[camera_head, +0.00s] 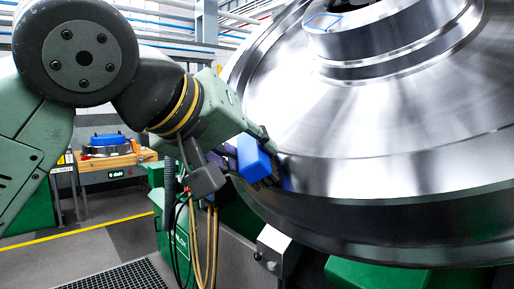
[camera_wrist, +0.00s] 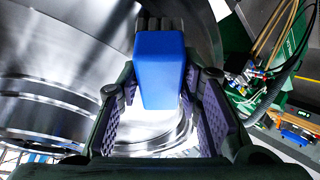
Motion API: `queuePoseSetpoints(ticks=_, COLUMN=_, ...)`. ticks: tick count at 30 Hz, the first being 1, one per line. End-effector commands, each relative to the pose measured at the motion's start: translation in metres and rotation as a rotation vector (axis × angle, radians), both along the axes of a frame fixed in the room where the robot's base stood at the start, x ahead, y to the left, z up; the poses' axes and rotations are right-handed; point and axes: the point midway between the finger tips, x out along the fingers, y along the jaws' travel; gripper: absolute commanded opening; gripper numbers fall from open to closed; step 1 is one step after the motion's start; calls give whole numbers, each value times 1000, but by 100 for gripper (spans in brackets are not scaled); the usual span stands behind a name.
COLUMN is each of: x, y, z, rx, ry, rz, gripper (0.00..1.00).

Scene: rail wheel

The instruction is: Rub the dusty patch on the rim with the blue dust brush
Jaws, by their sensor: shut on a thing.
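The large shiny metal wheel (camera_head: 370,120) fills the right of the head view; its polished rim (camera_head: 400,180) curves along the lower side. My gripper (camera_head: 238,154) is at the left edge of the wheel, shut on the blue dust brush (camera_head: 253,158). In the wrist view, the brush (camera_wrist: 160,68) sits between the two padded fingers of my gripper (camera_wrist: 161,85), with its dark bristles away from me, toward the wheel. The bristles are at the rim's left edge; I cannot tell whether they touch it. I cannot make out the dusty patch in either view.
A green and grey stand (camera_head: 275,250) is under the wheel. Hoses and cables (camera_head: 205,240) hang below my wrist. A wooden bench (camera_head: 105,162) with a blue-topped round part stands at the back left. The floor between is clear, with a grating (camera_head: 120,276).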

Motion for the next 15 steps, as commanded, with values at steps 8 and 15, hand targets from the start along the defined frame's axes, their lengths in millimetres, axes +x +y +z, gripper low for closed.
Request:
queuePoseSetpoints(ticks=8, x=15, y=8, z=-3, rx=3, ry=4, rz=-1, gripper=10)
queuePoseSetpoints(ticks=15, x=15, y=8, z=-3, rx=5, ry=5, rz=-1, gripper=10)
